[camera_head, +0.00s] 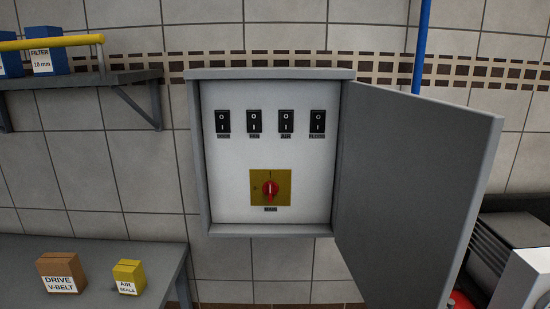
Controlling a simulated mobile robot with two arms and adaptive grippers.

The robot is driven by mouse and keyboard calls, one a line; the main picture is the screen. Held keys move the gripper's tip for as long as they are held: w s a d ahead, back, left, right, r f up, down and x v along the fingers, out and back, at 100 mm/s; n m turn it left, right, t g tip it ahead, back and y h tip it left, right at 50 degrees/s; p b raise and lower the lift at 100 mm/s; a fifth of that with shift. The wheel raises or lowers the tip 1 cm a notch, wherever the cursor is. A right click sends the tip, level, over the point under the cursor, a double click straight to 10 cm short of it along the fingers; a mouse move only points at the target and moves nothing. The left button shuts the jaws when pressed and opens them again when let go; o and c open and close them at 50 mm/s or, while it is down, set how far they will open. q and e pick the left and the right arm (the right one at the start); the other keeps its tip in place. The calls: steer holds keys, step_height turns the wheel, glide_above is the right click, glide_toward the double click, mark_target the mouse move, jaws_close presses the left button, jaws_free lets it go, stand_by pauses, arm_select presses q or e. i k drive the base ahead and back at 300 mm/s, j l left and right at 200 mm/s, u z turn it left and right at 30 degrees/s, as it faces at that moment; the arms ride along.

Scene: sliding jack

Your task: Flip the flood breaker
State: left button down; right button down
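A grey electrical cabinet (201,150) hangs on the tiled wall with its door (412,190) swung open to the right. Inside, several black rocker breakers sit in a row near the top, with small labels under them. The rightmost breaker (317,121) has a label that seems to read FLOOD; the text is small. The breaker to its left (286,121) is labelled AIR. Which way each rocker is tipped is hard to tell. Below is a red rotary knob (270,188) on a yellow plate (284,198), its handle about vertical. Neither gripper is in view.
A shelf (90,79) with a blue FILTER box (47,61) is at upper left. A table (150,254) at lower left bears a brown DRIVE V-BELT box (61,273) and a yellow AIR SEALS box (129,277). Grey machinery (510,235) stands right of the door. Space before the cabinet looks clear.

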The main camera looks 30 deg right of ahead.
mark_target(318, 118)
steer(key=z, duration=1.25)
